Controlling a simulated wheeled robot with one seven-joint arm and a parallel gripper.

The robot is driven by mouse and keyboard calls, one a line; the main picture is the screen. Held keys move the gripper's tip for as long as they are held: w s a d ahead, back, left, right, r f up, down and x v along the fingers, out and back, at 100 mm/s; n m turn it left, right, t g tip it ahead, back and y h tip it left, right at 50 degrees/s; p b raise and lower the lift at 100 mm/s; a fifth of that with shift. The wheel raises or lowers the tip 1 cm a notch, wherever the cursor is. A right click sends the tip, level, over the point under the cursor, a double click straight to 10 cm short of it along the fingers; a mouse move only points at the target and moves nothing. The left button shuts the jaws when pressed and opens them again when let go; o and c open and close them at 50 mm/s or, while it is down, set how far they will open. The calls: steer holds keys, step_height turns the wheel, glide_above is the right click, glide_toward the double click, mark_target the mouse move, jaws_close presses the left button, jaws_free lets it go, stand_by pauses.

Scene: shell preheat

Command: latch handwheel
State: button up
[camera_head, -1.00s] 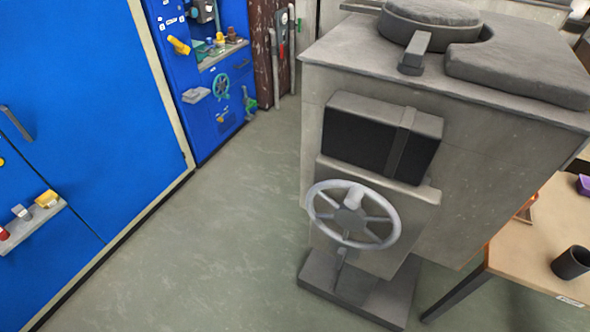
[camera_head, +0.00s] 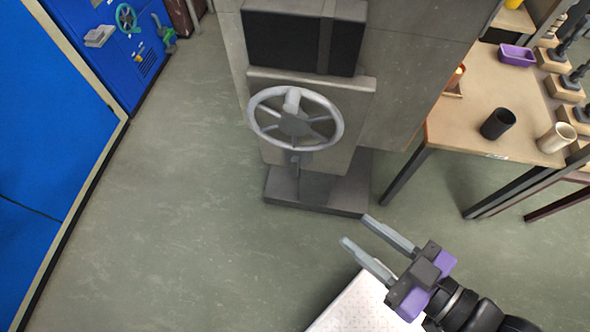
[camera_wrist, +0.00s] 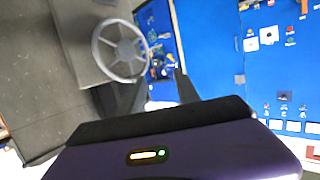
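The handwheel (camera_head: 295,119) is a light grey spoked wheel on the front of a grey machine (camera_head: 405,95), below a dark panel. It also shows in the wrist view (camera_wrist: 120,49), upper left, in front of the gripper. My gripper (camera_head: 362,232) is at the lower right in the head view. Its two grey fingers are spread apart with nothing between them, and they point up and left toward the machine. The gripper is clear of the wheel. In the wrist view the purple gripper body fills the bottom and the dark fingers (camera_wrist: 154,92) stand apart.
A wooden table (camera_head: 480,115) stands at the right with a black cup (camera_head: 497,123), a cream cup (camera_head: 557,137) and a purple tray (camera_head: 517,55). Blue cabinets (camera_head: 50,120) line the left. The grey floor (camera_head: 190,225) between is open. A dark base plate (camera_head: 315,192) sits below the wheel.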

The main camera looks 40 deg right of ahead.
steer(key=shift+f+b, duration=0.3)
steer(key=shift+f, duration=0.05)
steer(key=c, duration=0.3)
steer(key=w+f+m+b, duration=0.1)
steer(key=w+f+b, duration=0.1)
steer(key=b, duration=0.1)
steer(key=w+f+m+t+h+b, duration=0.1)
steer(key=f+b, duration=0.2)
steer(key=w+f+b, duration=0.2)
steer(key=f, duration=0.1)
steer(key=shift+w+d+f+m+t+b, duration=0.1)
steer(key=shift+w+d+m+t+b, duration=0.1)
steer(key=shift+w+m+t+b, duration=0.15)
jaws_close()
steer(key=w+d+f+m+g+h+b, duration=0.1)
steer(key=w+d+f+m+h+b, duration=0.2)
steer(key=f+m+b, duration=0.2)
steer(key=w+d+f+m+h+b, duration=0.3)
steer(key=w+f+m+h+b, duration=0.1)
steer(key=f+m, duration=0.6)
steer(key=w+d+f+m+g+h+b, duration=0.1)
steer(key=w+d+f+m+h+b, duration=0.2)
steer(key=f+m+b, duration=0.3)
step_height(320, 180, down, 2)
steer(key=shift+w+d+f+m+g+h+b, duration=0.15)
steer(key=shift+w+m+g+h+b, duration=0.3)
steer(key=shift+m, duration=0.6)
